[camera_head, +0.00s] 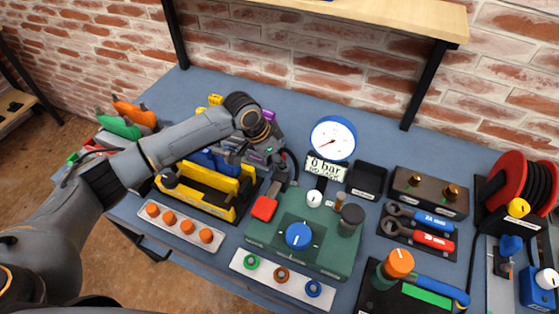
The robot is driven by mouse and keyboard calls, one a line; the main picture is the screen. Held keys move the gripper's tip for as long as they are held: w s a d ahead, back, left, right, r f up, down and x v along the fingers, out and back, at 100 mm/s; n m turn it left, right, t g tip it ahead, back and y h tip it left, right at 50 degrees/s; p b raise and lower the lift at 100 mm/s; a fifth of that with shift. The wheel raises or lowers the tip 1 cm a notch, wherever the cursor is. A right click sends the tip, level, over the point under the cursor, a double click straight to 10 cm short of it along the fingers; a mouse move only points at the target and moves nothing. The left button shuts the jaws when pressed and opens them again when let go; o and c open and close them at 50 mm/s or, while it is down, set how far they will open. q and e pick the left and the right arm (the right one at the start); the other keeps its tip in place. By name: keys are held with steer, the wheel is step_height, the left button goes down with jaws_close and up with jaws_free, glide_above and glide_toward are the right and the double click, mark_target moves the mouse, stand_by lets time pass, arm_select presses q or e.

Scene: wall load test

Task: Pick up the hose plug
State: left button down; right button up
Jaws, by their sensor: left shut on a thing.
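My left arm comes in from the left, and its gripper (277,168) is at the middle of the bench, just left of the gauge. The gripper points down and is shut on a small dark piece, which appears to be the hose plug (280,184), mostly hidden by the fingers. A black hose (293,164) curves close beside the gripper. The green test unit (333,258) has a blue knob, a red part (264,208) at its left corner and a round blue-rimmed gauge (333,138) behind it. My right gripper is not in view.
A yellow-and-black holder (232,209) and a tray of orange caps (172,226) stand left. A strip with coloured rings (246,270) lies in front. A wooden shelf (400,15) overhangs the back.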

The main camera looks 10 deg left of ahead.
arm_select(q)
steer(key=shift+r, duration=0.1)
steer(key=shift+r, duration=0.2)
step_height(320, 180, up, 2)
steer(key=shift+b, duration=0.55)
steer(key=s+a+r+b, duration=0.2)
steer(key=s+a+r, duration=0.7)
steer(key=s+r, duration=0.1)
steer(key=shift+s+r, duration=0.2)
steer(key=shift+s, duration=0.15)
